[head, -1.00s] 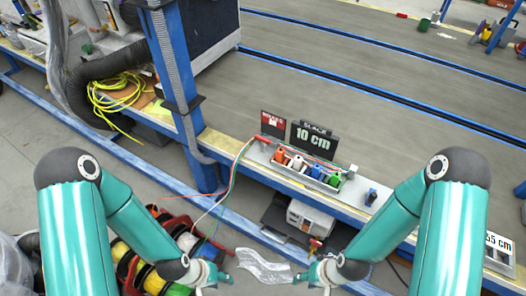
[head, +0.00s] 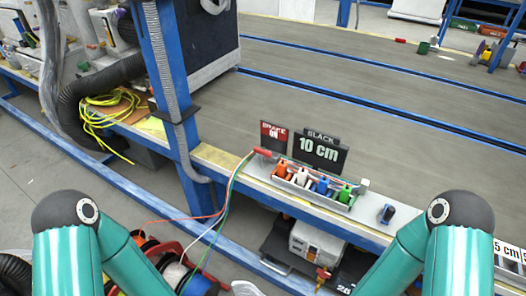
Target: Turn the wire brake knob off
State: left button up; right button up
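A small sign reading "BRAKE ON" (head: 274,137) stands at the left end of the fixture on the bench edge. A red handle-like piece (head: 263,152) sits just below it, where wires come in. I cannot tell which of these is the wire brake knob. My two teal arms rise at the lower left and lower right. Both grippers are below the picture's edge and hidden.
A black sign reading "10 cm" (head: 320,150) stands behind a tray with orange, white, blue and green pieces (head: 322,184). Wire spools (head: 175,272) lie at the lower left. A blue post (head: 168,100) rises left of the signs. A grey-white box (head: 318,245) sits under the bench.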

aim_at(262, 152)
jog(key=z, duration=1.65)
jog(key=i, duration=0.15)
jog(key=u, duration=3.55)
jog(key=k, duration=0.9)
jog(key=z, duration=0.55)
jog(key=i, duration=1)
jog(key=z, duration=0.1)
